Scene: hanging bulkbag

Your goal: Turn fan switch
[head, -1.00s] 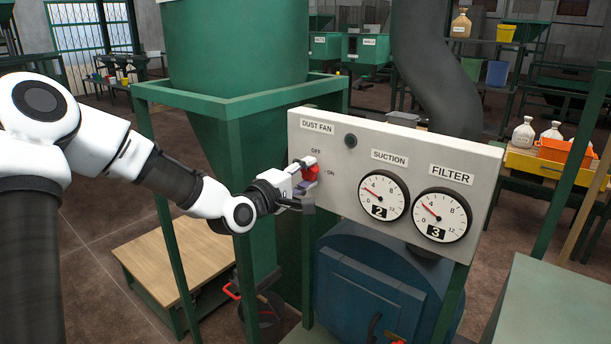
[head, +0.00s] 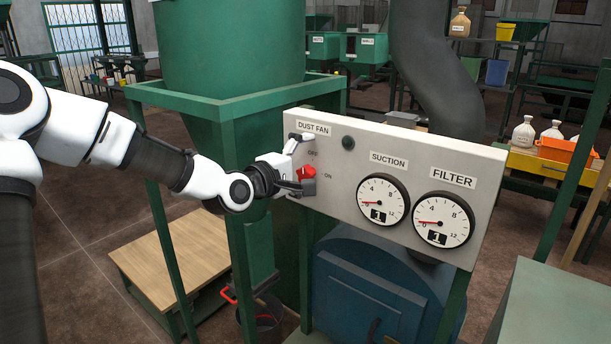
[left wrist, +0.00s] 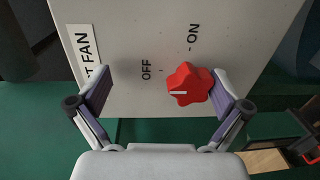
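The fan switch is a red lobed knob (head: 307,173) under the DUST FAN label on the grey panel (head: 345,215). It also shows in the left wrist view (left wrist: 188,82). Its white pointer line points left there, up the panel on the OFF side. My left gripper (head: 298,163) is open at the panel with its fingers above and below the knob. In the left wrist view the knob is nearer the right finger, and the left finger stands well apart from it. Whether the right finger touches it I cannot tell. My right gripper is not in view.
The suction gauge (head: 382,200) and filter gauge (head: 442,219) both read 1. A dark round button (head: 348,142) sits right of the label. Green frame posts (head: 240,270) stand close below my left arm, with a wooden platform (head: 180,258) at lower left.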

